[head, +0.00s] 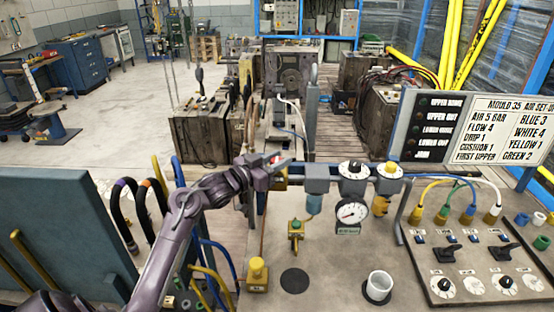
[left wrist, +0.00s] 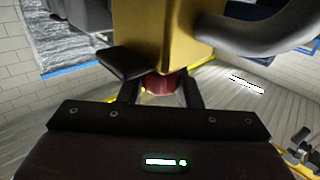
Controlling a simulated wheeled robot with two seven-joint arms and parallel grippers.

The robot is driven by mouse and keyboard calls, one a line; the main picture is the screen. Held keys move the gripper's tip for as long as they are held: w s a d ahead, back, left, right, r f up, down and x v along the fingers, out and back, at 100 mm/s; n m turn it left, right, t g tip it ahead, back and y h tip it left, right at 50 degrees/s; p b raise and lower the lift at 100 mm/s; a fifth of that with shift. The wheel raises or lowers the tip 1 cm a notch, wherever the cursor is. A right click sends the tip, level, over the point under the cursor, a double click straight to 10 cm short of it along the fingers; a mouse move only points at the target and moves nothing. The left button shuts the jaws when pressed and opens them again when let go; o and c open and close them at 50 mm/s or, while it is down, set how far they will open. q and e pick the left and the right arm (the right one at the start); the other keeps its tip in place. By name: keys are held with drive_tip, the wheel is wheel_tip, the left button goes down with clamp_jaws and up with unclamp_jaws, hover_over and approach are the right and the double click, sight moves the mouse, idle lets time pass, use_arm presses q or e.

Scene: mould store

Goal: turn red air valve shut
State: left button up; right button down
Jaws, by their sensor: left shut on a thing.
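The red air valve (head: 274,158) sits at the left end of the grey air line, above a brass-yellow body (head: 281,183). My left gripper (head: 268,167) is at it, with the arm coming up from the lower left. In the left wrist view the red valve part (left wrist: 160,83) shows between the two dark fingers of my left gripper (left wrist: 161,93), under a yellow block (left wrist: 168,35). The gripper is shut on it. The gripper hides part of the valve, so I cannot tell the handle's exact angle. My right gripper is not in view.
A pressure gauge (head: 351,213) hangs from the air line, right of the valve. A white cup (head: 379,286) and a yellow button box (head: 257,274) stand on the bench. A switch panel (head: 470,290) with hoses is at right. A teal panel (head: 60,235) stands at left.

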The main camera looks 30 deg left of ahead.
sight(272, 163)
use_arm(q)
drive_tip(key=shift+r, duration=0.1)
drive_tip(key=o, duration=0.9)
drive_tip(key=shift+o, duration=0.2)
drive_tip(key=b+v, duration=0.1)
drive_tip(key=v, duration=0.2)
drive_tip(key=b+v, duration=0.1)
drive_tip(key=v, duration=0.2)
drive_tip(key=shift+s+a+f, duration=0.15)
drive_tip(key=shift+s+f, duration=0.05)
drive_tip(key=shift+s, duration=0.2)
drive_tip(key=shift+s+a+r, duration=0.1)
drive_tip(key=shift+s+r, duration=0.05)
drive_tip(key=shift+s, duration=0.35)
